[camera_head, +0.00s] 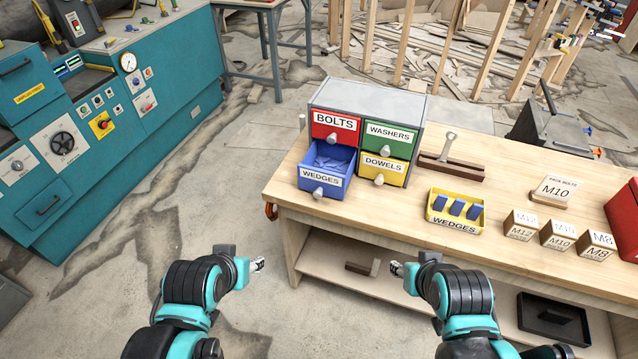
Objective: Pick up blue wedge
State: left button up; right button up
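Several blue wedges stand in a row in a yellow tray (433,215) labelled WEDGES on the workbench; the middle blue wedge (457,208) is one of them. More blue pieces (330,160) lie in the open blue drawer (322,186), also labelled WEDGES; their shapes are hard to make out. My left gripper (259,264) is in front of the bench's left end, away from the drawer. My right gripper (396,268) is in front of the bench, below and left of the yellow tray. Neither touches a wedge. Their finger openings are too small to judge.
The drawer cabinet (370,97) also has shut red, green and yellow drawers. Labelled wooden blocks (521,224) and a red box (626,220) stand right of the tray. The bench's front edge lies beyond both grippers. A teal machine (110,120) stands left, with open floor between.

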aim_at(473, 213)
jog(key=z, duration=0.35)
jog(key=k+z, duration=0.15)
jog(key=z, duration=0.25)
jog(key=l+z, duration=0.1)
jog(key=z, duration=0.25)
jog(key=i+l, duration=0.2)
jog(key=i, duration=0.15)
jog(key=i+l, duration=0.25)
jog(key=i, duration=0.15)
jog(key=i+l, duration=0.2)
jog(key=i, duration=0.15)
